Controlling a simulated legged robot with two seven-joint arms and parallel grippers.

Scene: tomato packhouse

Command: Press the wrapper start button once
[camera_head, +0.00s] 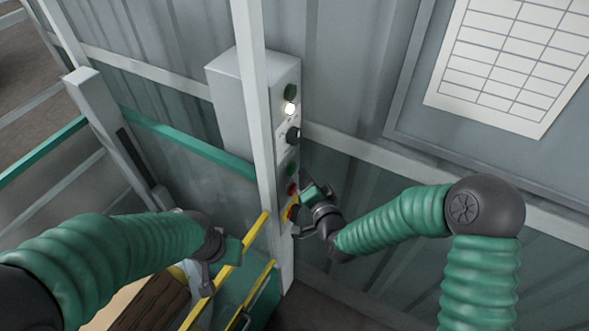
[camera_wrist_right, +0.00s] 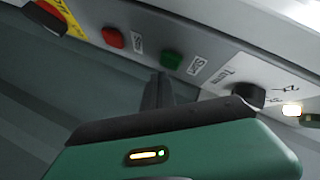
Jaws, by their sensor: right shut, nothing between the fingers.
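The control box (camera_head: 285,120) on the post carries a column of controls. The green button (camera_head: 292,168), beside a small white label, sits below a black knob and above the red button (camera_head: 292,188). The green button also shows in the right wrist view (camera_wrist_right: 172,60). My right gripper (camera_head: 306,190) is shut and empty at the right side of the box. In the right wrist view its fingertips (camera_wrist_right: 159,88) are just short of the green button; a gap seems to show, but exact contact is hard to judge. My left gripper (camera_head: 207,280) hangs low beside yellow rails; its jaws are unclear.
A black knob (camera_wrist_right: 248,93) and a lit white lamp (camera_head: 290,108) are on the other side. A light post (camera_head: 257,120) stands left of the panel face. A paper chart (camera_head: 510,65) hangs at right.

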